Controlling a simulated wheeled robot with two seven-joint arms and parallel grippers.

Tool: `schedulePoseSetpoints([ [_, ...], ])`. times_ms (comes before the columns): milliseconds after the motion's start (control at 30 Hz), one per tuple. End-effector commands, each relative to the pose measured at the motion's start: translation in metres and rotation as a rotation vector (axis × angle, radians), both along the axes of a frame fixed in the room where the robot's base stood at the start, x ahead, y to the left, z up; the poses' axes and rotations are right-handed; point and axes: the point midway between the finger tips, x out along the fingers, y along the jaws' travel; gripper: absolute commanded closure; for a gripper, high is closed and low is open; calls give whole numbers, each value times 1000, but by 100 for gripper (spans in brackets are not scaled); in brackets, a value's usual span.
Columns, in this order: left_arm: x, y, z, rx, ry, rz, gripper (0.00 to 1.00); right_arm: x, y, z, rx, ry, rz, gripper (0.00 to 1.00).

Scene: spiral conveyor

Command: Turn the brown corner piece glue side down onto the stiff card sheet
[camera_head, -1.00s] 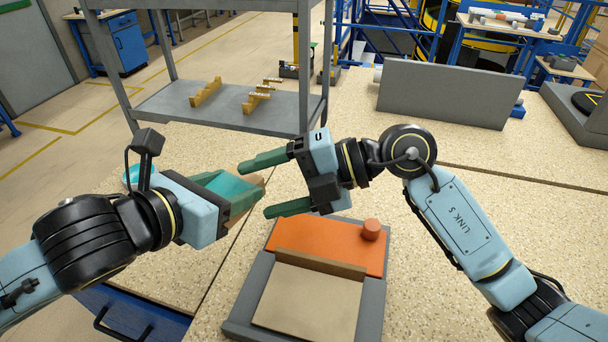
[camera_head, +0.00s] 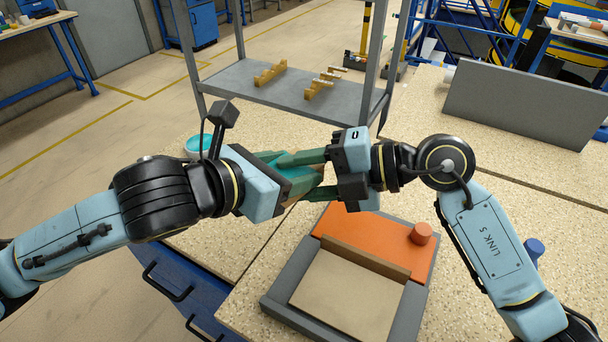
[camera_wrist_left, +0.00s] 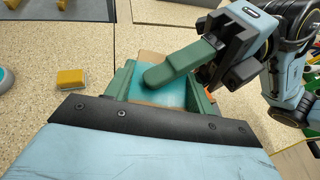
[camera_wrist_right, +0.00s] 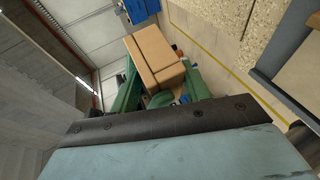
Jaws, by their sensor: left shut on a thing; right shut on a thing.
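The brown corner piece (camera_wrist_right: 153,54) is held between my two grippers, above the table. In the left wrist view its teal glue-coated face (camera_wrist_left: 176,88) shows, with a right finger lying across it. My left gripper (camera_head: 300,176) is shut on the piece from the left. My right gripper (camera_head: 312,175) is shut on it from the right, and the fingers of both overlap around it. In the head view they hide most of the piece. The tan stiff card sheet (camera_head: 345,297) lies flat in a grey frame, below and right of the grippers.
An orange plate with a round knob (camera_head: 421,233) and a brown strip (camera_head: 365,257) adjoin the card's far edge. A teal-filled pot (camera_head: 198,146) stands behind my left arm. A yellow sponge (camera_wrist_left: 70,79) lies on the table. A grey upright panel (camera_head: 520,103) stands at the back right.

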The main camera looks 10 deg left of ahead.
Motion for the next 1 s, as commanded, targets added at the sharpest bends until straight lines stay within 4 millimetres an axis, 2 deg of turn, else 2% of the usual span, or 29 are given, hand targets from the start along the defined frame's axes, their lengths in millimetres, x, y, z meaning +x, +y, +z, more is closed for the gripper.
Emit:
schedulePoseSetpoints([
  [67, 1, 0, 1, 1, -5, 1, 87, 0, -1, -2, -5, 2, 0, 76],
  [100, 1, 0, 1, 1, -6, 0, 42, 0, -1, -2, -5, 2, 0, 80],
  [133, 1, 0, 1, 1, -6, 0, 38, 0, -1, -2, -5, 2, 0, 90],
  [167, 1, 0, 1, 1, -6, 0, 34, 0, -1, -2, -5, 2, 0, 94],
  [267, 1, 0, 1, 1, -5, 1, 21, 0, -1, -2, -5, 2, 0, 94],
  [533, 0, 0, 0, -1, 1, -1, 21, 0, 0, -1, -3, 1, 0, 94],
  [667, -8, -4, -17, -35, 74, -16, 21, 0, 0, -1, -2, 1, -1, 94],
  [767, -25, -11, -47, -108, 226, -37, 21, 1, 0, 2, 3, -4, -4, 95],
  [800, -36, -15, -63, -154, 313, -43, 21, 2, 0, 3, 6, -6, -4, 93],
  [833, -45, -17, -74, -195, 386, -43, 21, 2, 0, 4, 7, -8, -6, 84],
  [867, -55, -21, -86, -246, 470, -43, 21, 2, 0, 5, 7, -10, -6, 80],
  [900, -70, -25, -100, -329, 601, -32, 21, 2, 0, 5, 8, -11, -6, 79],
  [933, -79, -30, -107, -393, 691, -19, 21, 2, 0, 5, 9, -13, -5, 100],
  [1000, -91, -39, -110, -535, 856, 13, 21, 2, 0, 4, 8, -10, -4, 100],
])
